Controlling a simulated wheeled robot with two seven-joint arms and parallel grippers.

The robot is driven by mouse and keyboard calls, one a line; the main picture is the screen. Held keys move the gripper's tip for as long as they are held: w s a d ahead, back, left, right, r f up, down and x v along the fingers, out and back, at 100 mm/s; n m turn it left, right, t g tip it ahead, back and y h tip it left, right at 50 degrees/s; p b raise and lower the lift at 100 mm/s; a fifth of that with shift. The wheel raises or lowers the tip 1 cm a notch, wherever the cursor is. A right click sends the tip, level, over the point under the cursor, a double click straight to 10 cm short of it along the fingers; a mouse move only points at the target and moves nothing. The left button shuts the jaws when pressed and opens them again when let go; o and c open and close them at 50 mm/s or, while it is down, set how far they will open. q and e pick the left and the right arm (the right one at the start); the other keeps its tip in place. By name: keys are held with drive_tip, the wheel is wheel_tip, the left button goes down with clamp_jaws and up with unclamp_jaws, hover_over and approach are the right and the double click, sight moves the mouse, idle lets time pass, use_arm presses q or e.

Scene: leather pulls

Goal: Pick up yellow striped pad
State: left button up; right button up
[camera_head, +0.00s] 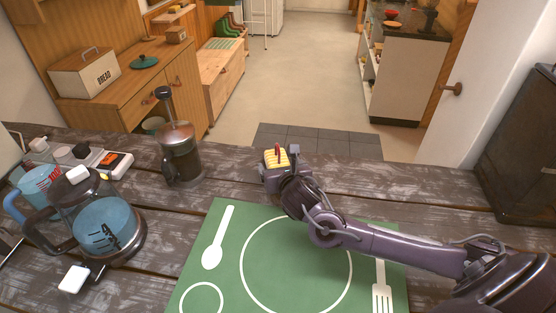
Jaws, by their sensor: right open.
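The yellow striped pad (277,159) shows at the far edge of the wooden table, just beyond the green placemat. My right gripper (276,164) is at the pad, with its fingers open around or beside it; I cannot tell whether they touch it. The gripper and wrist hide the near part of the pad. My right arm reaches in from the lower right across the placemat. My left gripper is not in view.
The green placemat (225,272) covers the middle front of the table (410,185). A French press (180,150) stands left of the gripper. A glass jug of blue liquid (108,232), a measuring cup (38,182) and a power strip (112,160) crowd the left. A dark box (520,140) stands at right.

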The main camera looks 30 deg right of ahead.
sight(280, 163)
drive_tip(key=x, duration=0.1)
drive_tip(key=p+x, duration=0.1)
drive_tip(key=x, duration=0.1)
drive_tip(key=shift+w+d+r, duration=0.1)
drive_tip(key=shift+w+d, duration=0.05)
drive_tip(key=shift+w, duration=0.45)
drive_tip(key=c, duration=1.2)
drive_tip(key=shift+o, duration=0.2)
